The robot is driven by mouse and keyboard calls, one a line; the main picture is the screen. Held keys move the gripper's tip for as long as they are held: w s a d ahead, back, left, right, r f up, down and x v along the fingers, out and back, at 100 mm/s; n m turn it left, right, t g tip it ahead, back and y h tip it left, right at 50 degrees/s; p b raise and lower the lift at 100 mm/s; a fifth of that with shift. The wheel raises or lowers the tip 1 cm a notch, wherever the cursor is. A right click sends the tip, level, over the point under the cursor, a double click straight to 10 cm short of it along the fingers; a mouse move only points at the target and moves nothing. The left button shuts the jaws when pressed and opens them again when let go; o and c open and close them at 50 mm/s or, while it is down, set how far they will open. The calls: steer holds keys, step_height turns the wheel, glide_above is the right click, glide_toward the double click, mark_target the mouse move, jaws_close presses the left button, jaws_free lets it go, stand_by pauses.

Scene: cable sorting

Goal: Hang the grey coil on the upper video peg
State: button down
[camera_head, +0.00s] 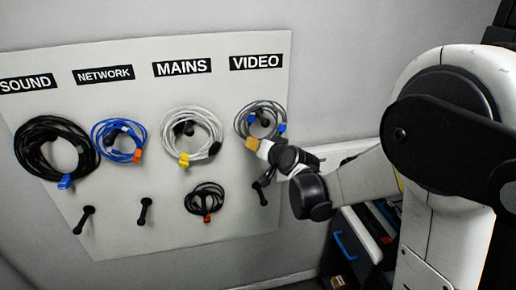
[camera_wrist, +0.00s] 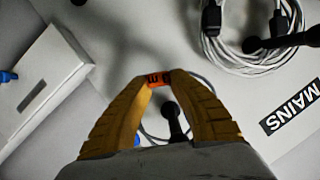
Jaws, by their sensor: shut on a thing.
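The grey coil (camera_head: 277,107) with blue plugs is at the upper video peg (camera_head: 264,119), under the VIDEO label. The peg shows inside the loop in the head view; I cannot tell whether the coil rests on it. My gripper (camera_head: 252,143) is at the coil's lower left edge. In the wrist view my gripper (camera_wrist: 155,80) is shut on the coil's orange tag (camera_wrist: 153,81). The dark peg (camera_wrist: 176,122) shows between its yellow fingers, with part of the grey loop near it. The fingers and palm hide much of the coil.
A white coil (camera_head: 163,133) hangs on the upper mains peg, left of my gripper. A small black coil (camera_head: 195,194) hangs below it. The lower video peg (camera_head: 259,192) is bare, close to my wrist. Blue (camera_head: 97,143) and large black (camera_head: 24,147) coils hang farther left.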

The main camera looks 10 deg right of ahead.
steer(key=shift+w+f, duration=0.15)
steer(key=shift+w, duration=1.2)
steer(key=shift+w+f+b, duration=0.15)
steer(key=shift+f+b, duration=0.4)
steer(key=shift+f, duration=0.1)
steer(key=shift+w+f+b, duration=0.15)
steer(key=shift+f+b, duration=0.4)
steer(key=shift+f, duration=0.05)
steer(key=c, duration=1.2)
jaws_free()
